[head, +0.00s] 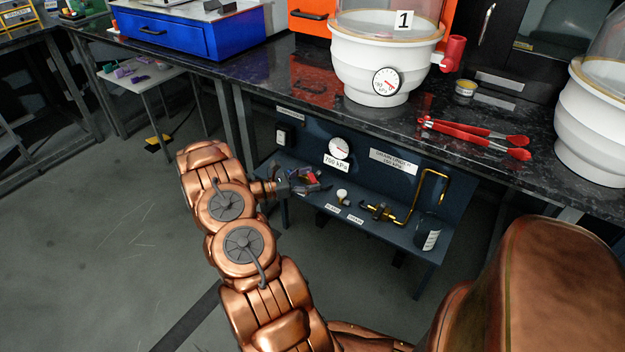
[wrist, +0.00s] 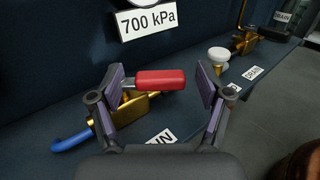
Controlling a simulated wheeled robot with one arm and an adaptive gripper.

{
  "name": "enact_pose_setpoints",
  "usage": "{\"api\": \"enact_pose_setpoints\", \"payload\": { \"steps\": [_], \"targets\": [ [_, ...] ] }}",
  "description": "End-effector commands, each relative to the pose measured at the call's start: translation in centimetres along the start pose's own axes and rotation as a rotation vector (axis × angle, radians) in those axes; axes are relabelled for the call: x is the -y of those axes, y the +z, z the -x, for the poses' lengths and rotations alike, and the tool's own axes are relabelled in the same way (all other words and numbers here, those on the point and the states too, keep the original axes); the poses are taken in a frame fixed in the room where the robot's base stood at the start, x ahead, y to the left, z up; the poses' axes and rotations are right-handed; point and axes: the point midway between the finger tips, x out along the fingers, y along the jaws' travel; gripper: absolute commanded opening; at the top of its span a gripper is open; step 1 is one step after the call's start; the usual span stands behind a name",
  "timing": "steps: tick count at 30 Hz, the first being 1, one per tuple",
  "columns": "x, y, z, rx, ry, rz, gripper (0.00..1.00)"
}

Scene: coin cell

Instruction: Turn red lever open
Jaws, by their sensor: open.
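The red lever (wrist: 160,80) lies across the space between my fingers in the wrist view, its long side running left to right. Its metal end leads left to a brass valve body (wrist: 130,105) on the dark blue bench, partly hidden by my left finger. My gripper (wrist: 160,76) is open, with one finger near each end of the lever; I cannot tell whether either touches it. In the head view my gripper (head: 290,184) is at the left of the low blue panel, and the red lever (head: 309,178) shows only small beside it.
A gauge (head: 339,148) labelled 700 kPa hangs on the panel behind. A white knob (wrist: 218,54) and brass pipework (head: 430,190) stand to the right. A blue handle or tube (wrist: 72,142) lies left. The dark countertop (head: 285,75) overhangs the low bench.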

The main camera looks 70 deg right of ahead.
Motion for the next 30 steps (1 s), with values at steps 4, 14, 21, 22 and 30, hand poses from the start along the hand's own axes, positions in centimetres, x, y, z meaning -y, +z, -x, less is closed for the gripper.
{"api": "enact_pose_setpoints", "payload": {
  "steps": [4,14,21,22,30],
  "targets": [
    [0.0,-0.02,-0.77,0.0,0.0,0.0,0.77],
    [0.0,-0.01,-0.86,-0.001,0.001,0.0,0.71],
    [0.0,-0.01,-0.85,-0.001,0.001,0.0,0.46],
    [0.0,-0.01,-0.85,-0.001,0.001,0.0,0.43],
    [0.01,-0.02,-0.84,-0.001,0.001,0.0,0.16]
  ]
}}
